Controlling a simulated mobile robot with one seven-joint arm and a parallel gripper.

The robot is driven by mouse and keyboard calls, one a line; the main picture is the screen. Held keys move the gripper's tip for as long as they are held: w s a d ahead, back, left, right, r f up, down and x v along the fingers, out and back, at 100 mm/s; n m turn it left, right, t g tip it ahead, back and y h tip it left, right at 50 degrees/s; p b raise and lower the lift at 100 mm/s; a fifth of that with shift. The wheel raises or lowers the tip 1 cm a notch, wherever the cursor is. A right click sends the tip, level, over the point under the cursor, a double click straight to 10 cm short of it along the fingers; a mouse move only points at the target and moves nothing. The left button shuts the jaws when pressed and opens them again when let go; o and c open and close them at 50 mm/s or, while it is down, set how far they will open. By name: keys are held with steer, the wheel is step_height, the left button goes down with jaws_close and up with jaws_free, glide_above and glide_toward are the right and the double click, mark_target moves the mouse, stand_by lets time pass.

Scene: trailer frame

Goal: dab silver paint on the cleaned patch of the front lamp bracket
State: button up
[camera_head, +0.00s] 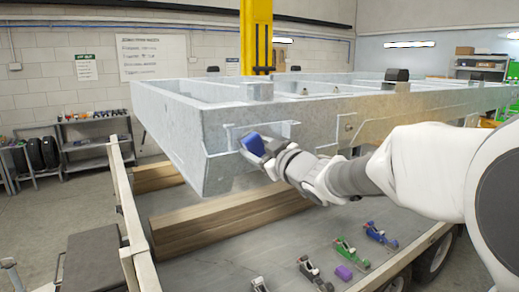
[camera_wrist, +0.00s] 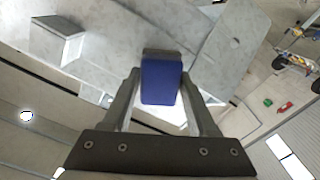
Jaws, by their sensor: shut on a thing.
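My gripper (camera_head: 268,150) is shut on a blue block-shaped tool (camera_head: 253,144) at the near side of the grey galvanized trailer frame (camera_head: 215,135). In the wrist view the blue tool (camera_wrist: 161,82) sits between the fingers, with a dark grey end pointing at the metal. I cannot tell whether that end touches. A flat metal plate that looks like the lamp bracket (camera_head: 287,128) stands on the frame face right behind the tool. No cleaned patch or silver paint can be made out.
Wooden beams (camera_head: 225,220) lie under the frame. Several small clamp-like tools, one green (camera_head: 345,249), and a purple block (camera_head: 344,272) lie on the grey deck below my arm. A black block (camera_head: 396,75) sits on the frame's top. A yellow post (camera_head: 256,35) stands behind.

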steer(key=shift+w+d+r+p, duration=0.1)
steer(key=shift+w+d+p, duration=0.25)
steer(key=shift+p, duration=0.2)
steer(key=shift+w+d+p, duration=0.55)
steer(key=shift+w+d, duration=0.25)
steer(key=shift+d, duration=0.3)
steer(key=shift+w+d+p, duration=0.5)
steer(key=shift+w+d, duration=0.3)
steer(key=shift+d, duration=0.25)
steer(key=shift+s+a+b, duration=0.65)
steer(key=shift+a, duration=0.35)
steer(key=shift+s+a+b, duration=0.6)
steer(key=shift+s+a, duration=0.05)
steer(key=shift+a, duration=0.3)
steer(key=shift+s+a+b, duration=0.65)
steer(key=shift+a, duration=0.35)
steer(key=shift+a, duration=0.1)
steer(key=shift+s, duration=0.1)
steer(key=shift+p+v, duration=0.4)
steer(key=shift+v, duration=2.6)
steer(key=v, duration=0.3)
steer(key=shift+p, duration=0.3)
